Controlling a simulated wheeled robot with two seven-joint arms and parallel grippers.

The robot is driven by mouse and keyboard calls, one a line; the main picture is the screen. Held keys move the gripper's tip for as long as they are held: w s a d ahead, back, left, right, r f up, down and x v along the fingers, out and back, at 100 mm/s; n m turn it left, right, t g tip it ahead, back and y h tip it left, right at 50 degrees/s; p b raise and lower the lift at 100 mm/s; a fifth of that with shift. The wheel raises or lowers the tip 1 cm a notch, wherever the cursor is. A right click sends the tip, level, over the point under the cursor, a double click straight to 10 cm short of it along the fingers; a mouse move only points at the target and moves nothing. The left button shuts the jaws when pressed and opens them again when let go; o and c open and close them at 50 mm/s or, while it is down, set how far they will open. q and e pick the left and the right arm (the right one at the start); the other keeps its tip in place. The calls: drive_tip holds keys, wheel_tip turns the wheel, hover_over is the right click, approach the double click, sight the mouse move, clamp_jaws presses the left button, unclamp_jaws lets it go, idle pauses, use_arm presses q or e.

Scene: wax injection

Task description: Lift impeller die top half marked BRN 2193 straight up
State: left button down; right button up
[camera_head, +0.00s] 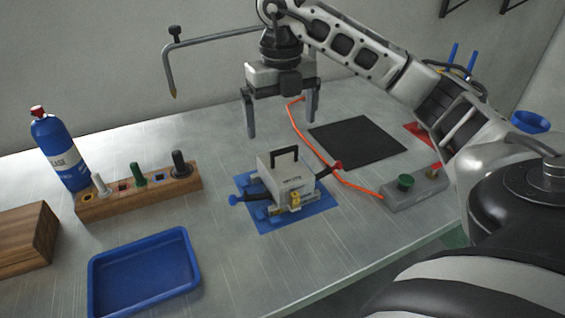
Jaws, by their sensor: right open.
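The impeller die (290,180) is a grey metal block with a black handle (284,157) on its top half. It sits on a blue mat (322,203) in the middle of the table. Marking on its front is too small to read. Clamp levers with blue and red ends stick out at its sides, and a brass part is at its front. My right gripper (280,127) is open and empty, fingers pointing down, above and behind the die and apart from the handle. My left gripper is not in view.
A blue tray (95,290), wooden block with several tools (130,204), blue bottle (60,150) and brown box (48,235) stand left. A black mat (357,139), orange cable (310,147) and button box (415,190) lie right. A bent grey nozzle arm (200,40) rises behind.

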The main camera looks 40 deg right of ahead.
sight(284, 152)
wheel_tip(284, 152, down, 4)
drive_tip(key=shift+f, duration=0.25)
drive_tip(key=shift+d+f+p, duration=0.15)
drive_tip(key=shift+f+p, duration=0.15)
drive_tip(key=shift+f, duration=1.05)
drive_tip(key=shift+d+f+p, duration=0.1)
drive_tip(key=shift+f+p, duration=0.15)
drive_tip(key=shift+f, duration=1.1)
drive_tip(key=c, duration=1.3)
drive_tip(key=shift+r, duration=0.15)
drive_tip(key=c, duration=0.3)
drive_tip(key=shift+c, duration=0.2)
